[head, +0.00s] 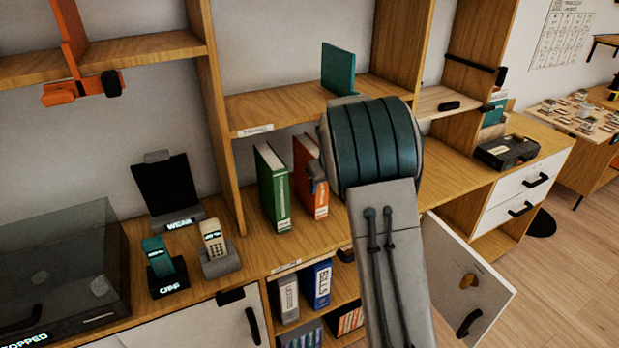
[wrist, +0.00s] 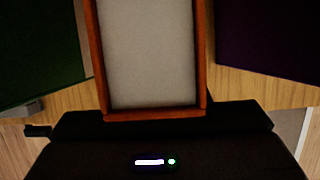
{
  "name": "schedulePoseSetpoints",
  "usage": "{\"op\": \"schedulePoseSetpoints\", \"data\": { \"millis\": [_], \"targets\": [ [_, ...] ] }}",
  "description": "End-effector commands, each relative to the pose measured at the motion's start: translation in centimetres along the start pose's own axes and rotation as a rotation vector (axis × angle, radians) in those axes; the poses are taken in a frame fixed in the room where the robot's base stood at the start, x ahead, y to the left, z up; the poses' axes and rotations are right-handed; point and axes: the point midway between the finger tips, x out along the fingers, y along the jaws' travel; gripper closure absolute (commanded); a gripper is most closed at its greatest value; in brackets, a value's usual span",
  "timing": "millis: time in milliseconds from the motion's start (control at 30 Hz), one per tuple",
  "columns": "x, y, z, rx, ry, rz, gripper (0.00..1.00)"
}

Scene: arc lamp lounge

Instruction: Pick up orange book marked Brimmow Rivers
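An orange book (head: 309,182) stands upright on the wooden counter, right of a green book (head: 273,188). Its spine lettering is too small to read. My arm covers part of its right side. In the wrist view, the orange book (wrist: 201,60) fills the middle, its pale page block framed by orange covers. The dark body of my gripper (wrist: 160,135) lies across the bottom of that view, at the book's near end. The fingers cannot be made out, so neither their opening nor any contact with the book is clear.
In the wrist view, green (wrist: 40,50) and dark purple (wrist: 270,40) surfaces flank the orange book. A teal book (head: 338,70) stands on the shelf above. Two phones (head: 160,262) sit left on the counter. A cabinet door (head: 468,275) hangs open at lower right.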

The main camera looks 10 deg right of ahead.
Motion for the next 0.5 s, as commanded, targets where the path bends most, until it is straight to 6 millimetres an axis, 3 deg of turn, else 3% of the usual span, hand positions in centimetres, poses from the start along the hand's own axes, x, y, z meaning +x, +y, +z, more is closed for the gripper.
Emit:
{"op": "schedulePoseSetpoints", "data": {
  "millis": [33,133,500],
  "targets": [
    [0.0,-0.02,-0.02,0.0,0.0,0.0,0.73],
    [-0.01,-0.03,-0.03,0.001,0.0,0.0,1.0],
    [-0.31,-0.07,0.16,0.001,-0.003,-0.001,1.0]
  ]
}}
